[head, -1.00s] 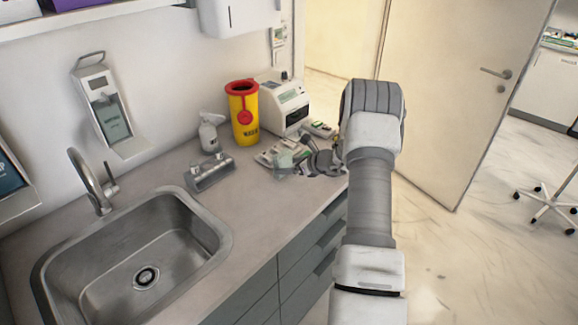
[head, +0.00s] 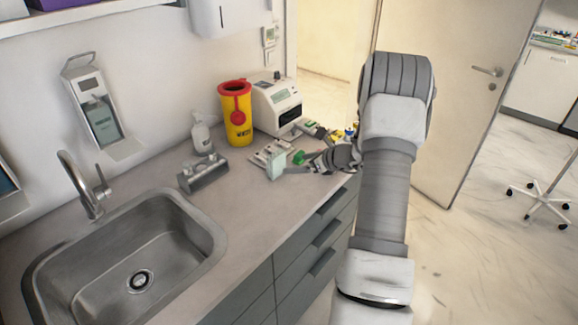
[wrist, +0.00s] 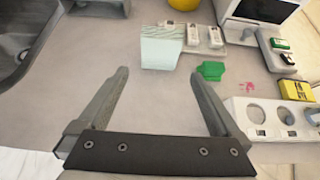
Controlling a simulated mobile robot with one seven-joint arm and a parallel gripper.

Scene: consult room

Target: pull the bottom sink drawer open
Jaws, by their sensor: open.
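The sink drawers are grey fronts with dark bar handles under the counter, to the right of the sink, in the head view. The bottom sink drawer (head: 300,293) is low in the stack and partly out of frame; the fronts that show look closed. My gripper (head: 300,163) is above the counter's far right part, well above the drawers. In the wrist view my gripper (wrist: 158,82) has its two fingers spread wide with bare counter between them. It holds nothing and is apart from every drawer handle.
A sink (head: 130,265) is at the left of the counter. A yellow sharps bin (head: 237,120) and a white device (head: 277,105) stand at the back. A green block (wrist: 210,71) and a pale green box (wrist: 161,50) lie near my fingers.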

